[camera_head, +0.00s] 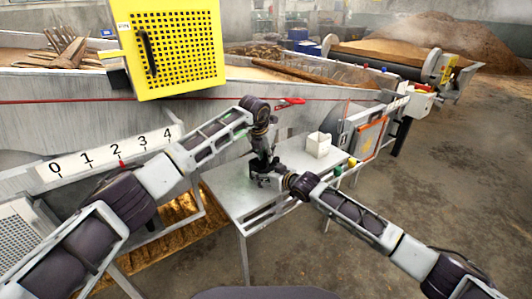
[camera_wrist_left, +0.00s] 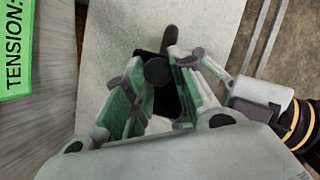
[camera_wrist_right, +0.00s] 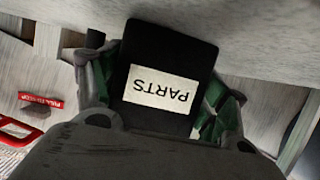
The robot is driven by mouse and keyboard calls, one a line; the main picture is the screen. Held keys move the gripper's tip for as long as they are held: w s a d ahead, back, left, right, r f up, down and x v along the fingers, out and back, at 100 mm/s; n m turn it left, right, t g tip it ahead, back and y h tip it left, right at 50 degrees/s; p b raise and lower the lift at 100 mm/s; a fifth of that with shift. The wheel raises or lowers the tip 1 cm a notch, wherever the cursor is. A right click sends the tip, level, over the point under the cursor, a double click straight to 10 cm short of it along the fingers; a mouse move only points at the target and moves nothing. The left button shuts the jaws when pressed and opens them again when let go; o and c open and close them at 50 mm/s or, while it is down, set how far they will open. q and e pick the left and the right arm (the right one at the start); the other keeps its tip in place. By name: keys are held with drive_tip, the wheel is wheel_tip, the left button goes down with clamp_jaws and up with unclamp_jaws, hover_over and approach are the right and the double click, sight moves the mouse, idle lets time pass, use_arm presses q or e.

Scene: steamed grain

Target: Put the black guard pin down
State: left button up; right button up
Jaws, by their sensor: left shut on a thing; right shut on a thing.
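The black guard pin (camera_wrist_left: 157,71) shows as a dark round-ended piece between the fingers of my left gripper (camera_wrist_left: 160,95), which is shut on it. In the head view my left gripper (camera_head: 264,168) points down over the grey metal table (camera_head: 228,192). My right gripper (camera_wrist_right: 160,88) is shut on a black parts tray with a white PARTS label (camera_wrist_right: 161,87). In the head view my right gripper (camera_head: 280,181) is beside and just below the left one. The pin's lower end and its gap to the tray are hidden.
A white open box (camera_head: 318,146) stands on the table's right part, near a green knob (camera_head: 338,170) and a yellow knob (camera_head: 352,162) at the edge. A yellow perforated guard (camera_head: 172,50) and a numbered scale (camera_head: 110,152) are at left. A red cord (camera_head: 80,101) runs behind the arms.

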use_arm(q)
drive_tip(key=shift+f, duration=0.4)
drive_tip(key=o, duration=1)
drive_tip(key=shift+r, duration=0.1)
drive_tip(key=shift+r, duration=0.8)
drive_tip(key=v, duration=1.1)
drive_tip(key=shift+s+a+r, duration=0.1)
drive_tip(key=shift+s+r, duration=0.05)
drive_tip(key=shift+r, duration=0.1)
use_arm(e)
drive_tip(key=o, duration=1.1)
